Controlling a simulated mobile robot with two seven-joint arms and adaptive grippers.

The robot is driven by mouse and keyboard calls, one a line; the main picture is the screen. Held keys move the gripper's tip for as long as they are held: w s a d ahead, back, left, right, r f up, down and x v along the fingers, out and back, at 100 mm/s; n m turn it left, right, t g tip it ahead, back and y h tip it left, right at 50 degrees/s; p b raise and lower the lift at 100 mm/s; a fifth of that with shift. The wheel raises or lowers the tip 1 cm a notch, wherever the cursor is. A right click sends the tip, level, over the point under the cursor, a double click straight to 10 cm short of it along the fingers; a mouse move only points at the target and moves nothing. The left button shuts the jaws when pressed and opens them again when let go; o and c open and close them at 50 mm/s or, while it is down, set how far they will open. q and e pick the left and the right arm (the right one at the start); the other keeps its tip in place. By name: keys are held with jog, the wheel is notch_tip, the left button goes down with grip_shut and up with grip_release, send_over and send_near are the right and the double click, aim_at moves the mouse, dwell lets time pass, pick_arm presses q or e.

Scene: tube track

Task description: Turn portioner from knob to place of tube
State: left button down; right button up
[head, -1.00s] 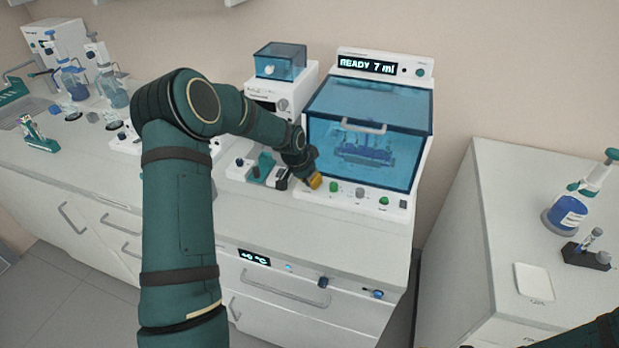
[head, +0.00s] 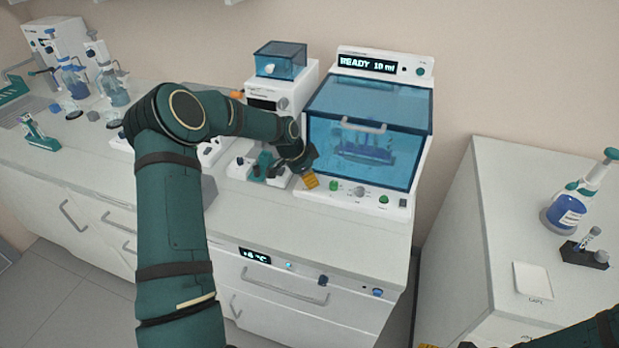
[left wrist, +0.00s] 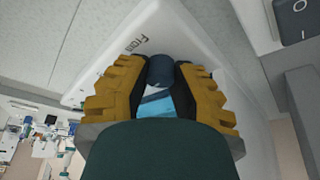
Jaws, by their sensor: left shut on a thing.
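The portioner (head: 420,140) is a white machine with a see-through blue lid (head: 365,105) that is closed. Its display (head: 367,66) reads "READY 10 ml". A blue rack (head: 365,150) shows dimly behind the lid. My left gripper (head: 311,180) is at the left end of the front panel. In the left wrist view its yellow fingers are shut on a dark blue knob (left wrist: 160,68), next to the printed word "From". The knob is hidden by the gripper in the head view. Only a yellow tip of my right gripper (head: 430,346) shows at the bottom edge.
Green and grey buttons (head: 360,192) sit on the panel right of my left gripper. A small device with a blue cover (head: 280,60) stands behind left. A low unit (head: 262,168) is close left. A side cabinet (head: 500,220) holds a blue bottle (head: 565,213) and a small tube stand (head: 585,255).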

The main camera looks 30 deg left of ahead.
pick_arm(q)
jog(key=c, duration=0.7)
grip_release()
jog(key=shift+c, duration=0.2)
jog(key=shift+n, duration=0.3)
